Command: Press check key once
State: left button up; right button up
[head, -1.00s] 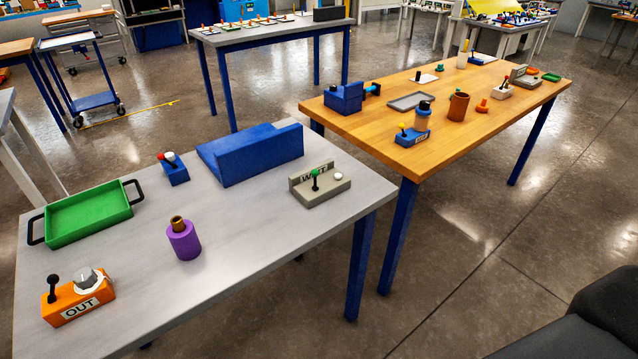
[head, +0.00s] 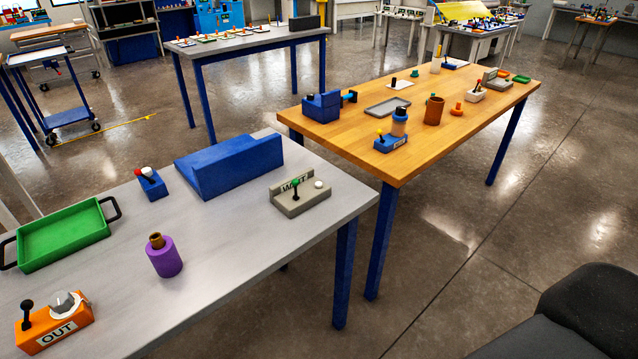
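No key labelled "check" can be read in the head view. A grey block labelled WAIT (head: 299,197) has a green-topped lever and a white round knob, at the right of the grey table. An orange block labelled OUT (head: 54,329) has a black lever and a grey dial, at the front left. A small blue block (head: 152,186) carries a red and a white knob. On the wooden table, a blue block (head: 390,143) with a yellow-tipped lever has a label too small to read. Neither gripper is in view.
The grey table (head: 225,240) also holds a green tray (head: 62,236), a purple cylinder (head: 164,258) and a blue angled block (head: 230,168). The wooden table (head: 385,165) behind it carries several small items. A dark object (head: 570,315) fills the lower right. Open floor lies between.

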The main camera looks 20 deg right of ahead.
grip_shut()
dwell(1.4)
